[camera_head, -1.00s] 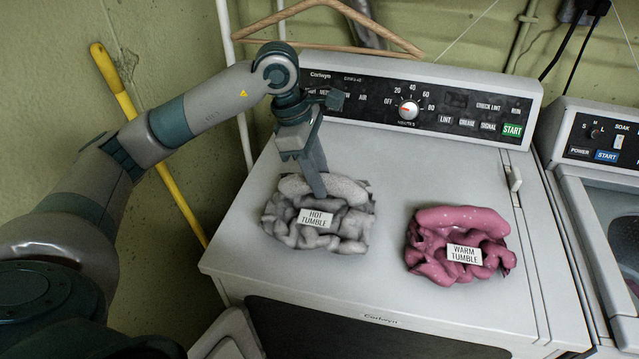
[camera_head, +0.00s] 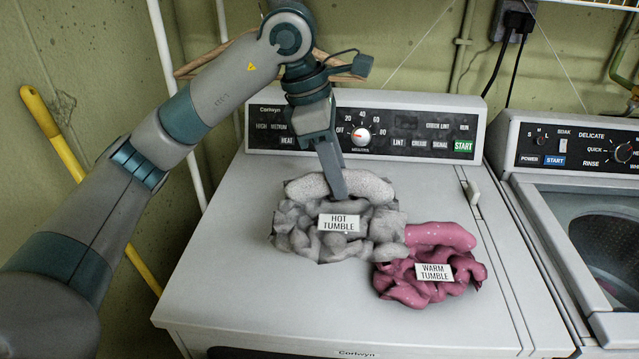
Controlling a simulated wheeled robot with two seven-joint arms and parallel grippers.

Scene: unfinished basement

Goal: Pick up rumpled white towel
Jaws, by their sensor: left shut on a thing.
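The rumpled white towel (camera_head: 296,225) looks greyish-white and carries a "HOT TUMBLE" label. It is over the top of the white dryer (camera_head: 225,265), left of the pink cloth. My left gripper (camera_head: 335,188) points down into the towel's upper part and is shut on it. The fingertips are partly hidden by the cloth. The towel's lower right edge overlaps the pink cloth in the picture; I cannot tell whether they touch or how far it is off the dryer top. My right gripper is not in view.
A rumpled pink cloth (camera_head: 410,292) labelled "WARM TUMBLE" lies on the dryer to the right. The dryer's control panel (camera_head: 400,128) rises behind. A washer (camera_head: 560,190) stands at right. A wooden hanger (camera_head: 205,64) is behind my arm; a yellow pole (camera_head: 60,150) leans at left.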

